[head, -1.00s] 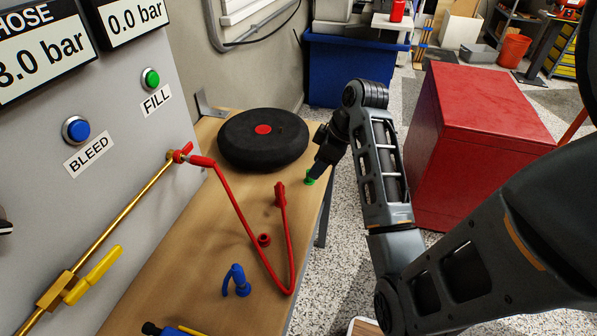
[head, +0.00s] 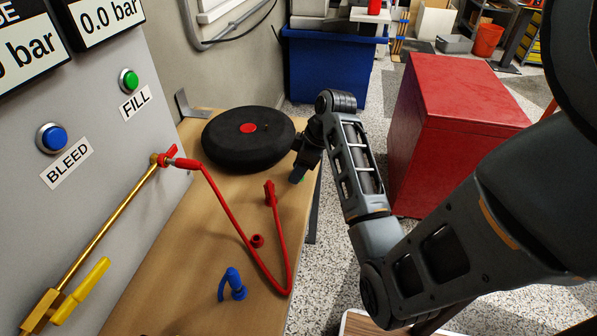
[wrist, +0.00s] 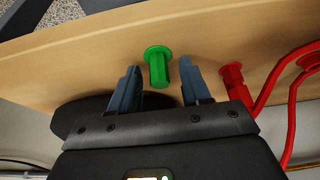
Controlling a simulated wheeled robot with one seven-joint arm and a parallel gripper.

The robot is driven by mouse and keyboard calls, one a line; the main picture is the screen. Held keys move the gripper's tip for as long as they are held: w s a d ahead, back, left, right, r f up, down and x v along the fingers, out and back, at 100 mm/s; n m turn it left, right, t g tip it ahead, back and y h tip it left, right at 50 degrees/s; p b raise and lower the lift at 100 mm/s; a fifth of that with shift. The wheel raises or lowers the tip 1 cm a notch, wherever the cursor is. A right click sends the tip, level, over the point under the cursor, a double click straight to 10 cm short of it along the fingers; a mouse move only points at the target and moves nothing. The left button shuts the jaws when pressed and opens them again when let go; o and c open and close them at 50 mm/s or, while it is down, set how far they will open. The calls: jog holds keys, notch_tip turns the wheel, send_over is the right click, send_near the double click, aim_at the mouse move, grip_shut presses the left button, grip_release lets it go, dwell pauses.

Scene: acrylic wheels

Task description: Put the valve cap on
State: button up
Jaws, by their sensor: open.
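A green flanged cap (wrist: 157,68) stands on the wooden bench in the wrist view. My gripper (wrist: 158,82) is open, with one finger on each side of the cap; I cannot tell whether either finger touches it. The black wheel (head: 232,150) with a red centre lies flat on the bench, just left of my gripper.
A red hose (head: 228,213) with a red end fitting (head: 270,192) lies right of the cap in the wrist view. A small red cap (head: 257,241) and a blue part (head: 233,284) stand nearer on the bench. A red cabinet (head: 460,130) stands beyond the bench edge.

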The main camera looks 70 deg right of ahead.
grip_shut()
dwell(0.4)
jog(key=shift+r, duration=0.15)
